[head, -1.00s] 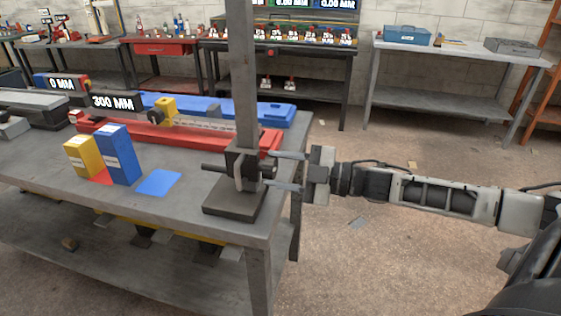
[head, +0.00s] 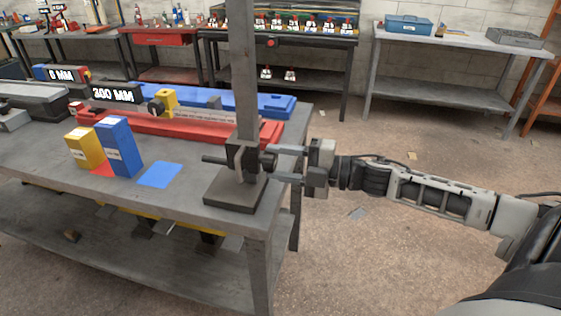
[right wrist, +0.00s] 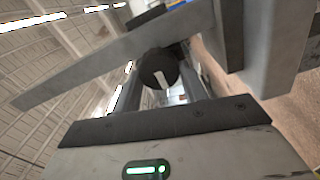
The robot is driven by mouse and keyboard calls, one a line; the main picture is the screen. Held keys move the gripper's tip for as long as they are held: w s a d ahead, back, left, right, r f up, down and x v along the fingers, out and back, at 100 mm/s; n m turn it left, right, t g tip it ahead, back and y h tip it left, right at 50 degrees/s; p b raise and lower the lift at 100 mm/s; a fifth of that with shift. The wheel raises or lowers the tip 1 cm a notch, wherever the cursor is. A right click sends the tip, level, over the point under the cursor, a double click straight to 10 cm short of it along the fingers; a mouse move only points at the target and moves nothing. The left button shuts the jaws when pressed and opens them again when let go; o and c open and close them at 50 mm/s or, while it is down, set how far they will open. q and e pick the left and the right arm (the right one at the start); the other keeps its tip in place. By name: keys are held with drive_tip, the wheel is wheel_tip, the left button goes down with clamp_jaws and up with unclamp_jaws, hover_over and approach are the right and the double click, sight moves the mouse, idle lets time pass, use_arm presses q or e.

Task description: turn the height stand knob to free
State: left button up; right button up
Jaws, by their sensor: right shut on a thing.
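The height stand (head: 234,195) stands on the near right corner of the bench, with a dark square base, an upright grey post and a clamp block. Its dark round knob (head: 268,162) is on the right side of the block. The knob, with a white mark on its face, also shows in the right wrist view (right wrist: 160,68). My right gripper (head: 272,163) comes in from the right and is shut on the knob, one finger on each side. Its fingers also show in the right wrist view (right wrist: 160,90). My left gripper is not in view.
A blue box (head: 118,148) and a yellow box (head: 84,147) stand left of the stand, near a flat blue square (head: 160,175). Red (head: 130,130) and blue (head: 275,104) long pieces lie behind. The floor right of the bench is mostly clear.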

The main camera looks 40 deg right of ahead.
idle(0.3)
drive_tip(key=o, duration=1)
drive_tip(key=p+v, duration=0.1)
drive_tip(key=v, duration=1.5)
drive_tip(key=shift+p, duration=0.35)
